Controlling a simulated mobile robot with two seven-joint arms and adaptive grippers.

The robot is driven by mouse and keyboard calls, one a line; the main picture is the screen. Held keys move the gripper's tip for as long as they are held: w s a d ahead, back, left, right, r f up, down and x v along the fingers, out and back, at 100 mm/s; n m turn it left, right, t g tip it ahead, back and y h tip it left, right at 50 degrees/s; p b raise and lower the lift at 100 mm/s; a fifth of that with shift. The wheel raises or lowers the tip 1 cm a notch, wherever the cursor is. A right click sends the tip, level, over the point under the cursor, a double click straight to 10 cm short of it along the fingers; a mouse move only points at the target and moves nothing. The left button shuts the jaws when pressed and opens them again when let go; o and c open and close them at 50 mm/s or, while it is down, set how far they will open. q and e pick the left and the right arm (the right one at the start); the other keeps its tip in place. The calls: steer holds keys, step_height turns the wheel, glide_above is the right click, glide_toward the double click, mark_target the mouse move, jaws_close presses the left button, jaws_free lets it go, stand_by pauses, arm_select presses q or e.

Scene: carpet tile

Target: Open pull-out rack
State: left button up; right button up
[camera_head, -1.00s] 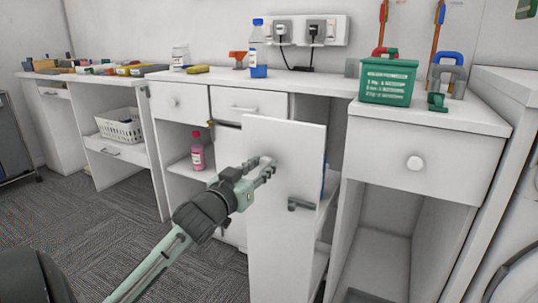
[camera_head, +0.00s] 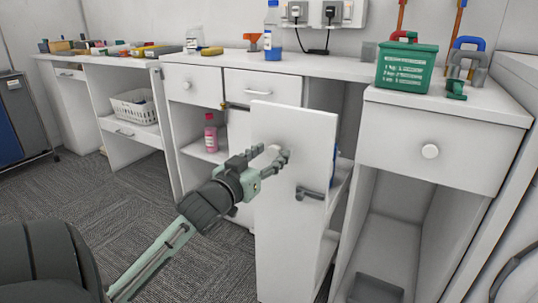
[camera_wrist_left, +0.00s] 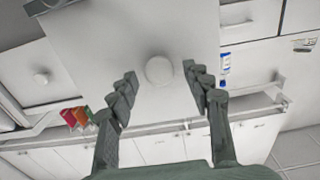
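The pull-out rack has a tall white front panel (camera_head: 285,225) that stands out in front of the cabinets. Part of its side and shelves (camera_head: 339,190) shows behind it on the right. My left gripper (camera_head: 277,159) is at the upper part of this panel. In the left wrist view, the open fingers (camera_wrist_left: 159,76) straddle a round white knob (camera_wrist_left: 159,70) on the panel (camera_wrist_left: 140,30), with a gap on each side. A dark grey bar (camera_head: 310,193) sits lower right on the panel. My right gripper is not in view.
A drawer with a round knob (camera_head: 430,151) and an open space under it stand right of the rack. A green box (camera_head: 406,67) sits on the counter above. A pink bottle (camera_head: 211,132) stands on a shelf to the left. Carpet floor (camera_head: 150,200) is clear at front left.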

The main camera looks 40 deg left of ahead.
arm_select(q)
steer(key=shift+s, duration=0.1)
steer(key=v, duration=0.7)
steer(key=shift+s, duration=0.15)
stand_by(0.5)
